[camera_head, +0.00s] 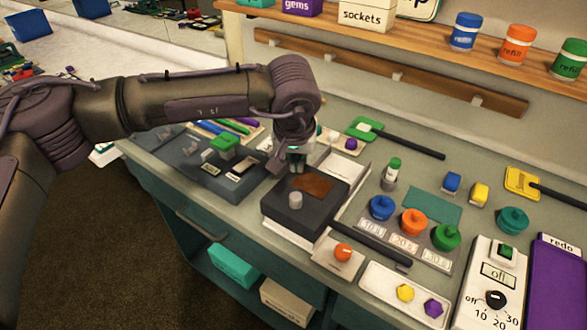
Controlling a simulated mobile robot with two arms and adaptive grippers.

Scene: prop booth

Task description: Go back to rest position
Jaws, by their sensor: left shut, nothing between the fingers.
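My left arm comes in from the left, and its gripper (296,164) points down over the dark block-shaped device (285,215) on the bench. The gripper is shut and holds nothing. Its fingertips are close to the back edge of the device's top, near a brown patch (313,186); I cannot tell whether they touch it. A small grey knob (295,200) stands on the device in front of them. My right gripper is not in view.
The bench (345,285) is crowded. A dark tray (190,165) lies left of the device. Blue, orange and green knobs (413,222), a white dial panel (497,285) and a purple redo panel (555,285) are to the right. A wooden shelf (420,35) with jars runs behind.

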